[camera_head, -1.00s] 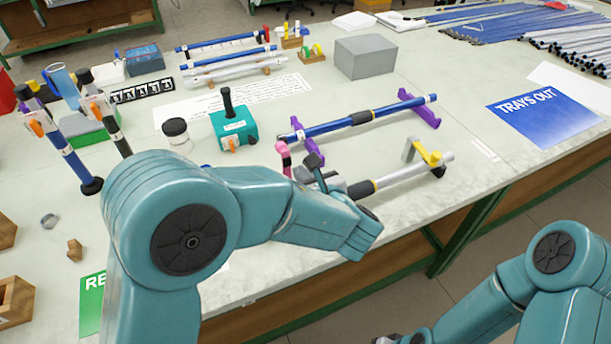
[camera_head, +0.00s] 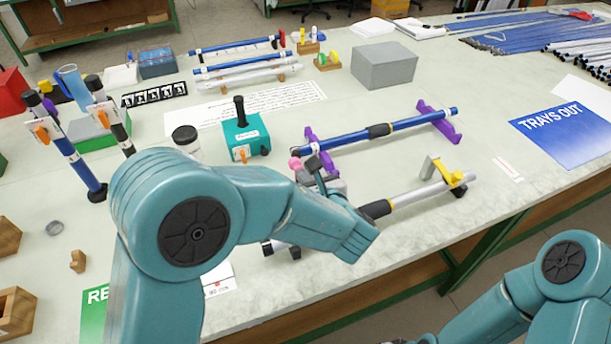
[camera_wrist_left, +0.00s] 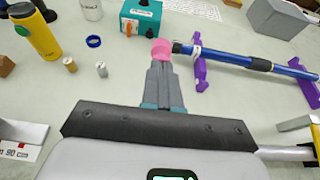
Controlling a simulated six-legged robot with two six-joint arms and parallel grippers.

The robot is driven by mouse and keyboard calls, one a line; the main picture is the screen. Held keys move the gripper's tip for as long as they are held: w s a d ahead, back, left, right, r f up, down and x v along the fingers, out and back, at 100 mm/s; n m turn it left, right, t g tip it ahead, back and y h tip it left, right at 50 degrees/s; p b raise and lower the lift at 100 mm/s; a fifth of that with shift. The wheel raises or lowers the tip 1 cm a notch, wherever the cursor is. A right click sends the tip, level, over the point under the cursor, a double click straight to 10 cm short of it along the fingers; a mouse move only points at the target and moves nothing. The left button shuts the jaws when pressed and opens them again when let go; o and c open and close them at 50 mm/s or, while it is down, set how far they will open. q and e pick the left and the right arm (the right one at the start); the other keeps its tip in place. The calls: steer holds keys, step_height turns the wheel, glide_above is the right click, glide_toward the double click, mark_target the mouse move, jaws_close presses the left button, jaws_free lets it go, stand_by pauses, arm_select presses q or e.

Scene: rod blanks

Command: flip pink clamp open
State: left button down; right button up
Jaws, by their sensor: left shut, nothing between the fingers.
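The pink clamp (camera_head: 296,163) shows as a small pink piece beside my left gripper (camera_head: 312,167) in the head view. Most of it is hidden behind the gripper and arm. In the left wrist view the pink clamp (camera_wrist_left: 161,48) is straight ahead of the tips of my left gripper (camera_wrist_left: 160,66), very close; I cannot tell whether they touch. The left gripper is shut and empty. The silver rod (camera_head: 410,197) runs right from behind my arm, with a yellow clamp (camera_head: 452,176) at its right part. My right gripper is out of view; only its arm shows.
A blue rod (camera_head: 410,122) lies on purple stands (camera_head: 448,128) just behind. A teal box (camera_head: 245,138) with a black post stands to the left. A grey block (camera_head: 385,65) is at the back.

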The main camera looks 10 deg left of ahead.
arm_select(q)
steer(key=w+p, duration=0.1)
steer(key=p, duration=0.1)
steer(key=a+r+g+h+p, duration=0.1)
steer(key=p, duration=0.1)
steer(key=shift+w+a+g, duration=0.15)
steer(key=shift+w+g, duration=0.15)
steer(key=shift+w, duration=0.05)
steer(key=shift+w+f+g+h, duration=0.15)
steer(key=shift+f+g+h, duration=0.1)
steer(key=shift+g+h, duration=0.05)
